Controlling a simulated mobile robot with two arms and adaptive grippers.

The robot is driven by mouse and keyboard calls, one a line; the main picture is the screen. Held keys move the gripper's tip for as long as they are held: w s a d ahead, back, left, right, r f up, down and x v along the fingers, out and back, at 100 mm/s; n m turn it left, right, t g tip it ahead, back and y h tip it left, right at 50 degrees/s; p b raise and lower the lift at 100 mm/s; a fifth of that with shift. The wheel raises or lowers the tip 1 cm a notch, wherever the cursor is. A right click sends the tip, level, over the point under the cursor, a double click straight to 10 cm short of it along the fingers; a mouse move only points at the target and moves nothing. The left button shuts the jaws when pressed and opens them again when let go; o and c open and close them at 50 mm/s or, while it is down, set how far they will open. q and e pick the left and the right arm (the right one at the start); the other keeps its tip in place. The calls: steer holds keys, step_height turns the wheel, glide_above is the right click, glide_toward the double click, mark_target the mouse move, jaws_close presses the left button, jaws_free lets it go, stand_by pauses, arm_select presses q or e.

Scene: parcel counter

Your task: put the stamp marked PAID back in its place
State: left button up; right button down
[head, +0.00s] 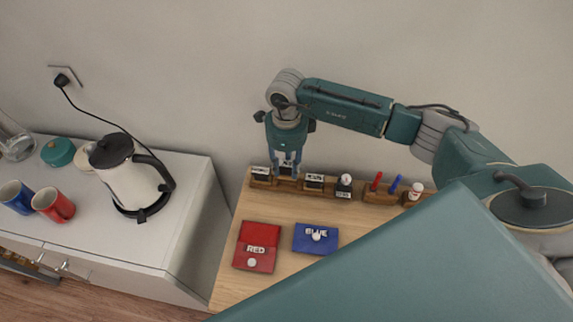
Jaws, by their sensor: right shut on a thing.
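My right gripper (289,160) points down at the back left of the wooden counter and is shut on a stamp (287,169), a small dark piece with a white label. The held stamp is at the left part of the wooden stamp rack (288,186); I cannot tell whether it is seated or just above its slot. Its label is too small to read, and the fingers partly hide it. Another stamp (345,182) with a pale knob stands at the rack's right end. My left gripper is not in view.
A red RED pad (256,247) and a blue BLUE pad (315,238) lie in front. A kettle (130,180) and mugs stand on the left cabinet.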

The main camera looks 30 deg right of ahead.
mark_target(286, 175)
steer(key=shift+f+b, duration=2.05)
steer(key=shift+f, duration=0.35)
steer(key=c, duration=1.4)
jaws_free()
steer(key=shift+c, duration=0.2)
steer(key=shift+r, duration=0.1)
steer(key=shift+r+p, duration=1.6)
steer(key=shift+r, duration=0.95)
steer(key=o, duration=0.6)
steer(key=shift+c, duration=0.2)
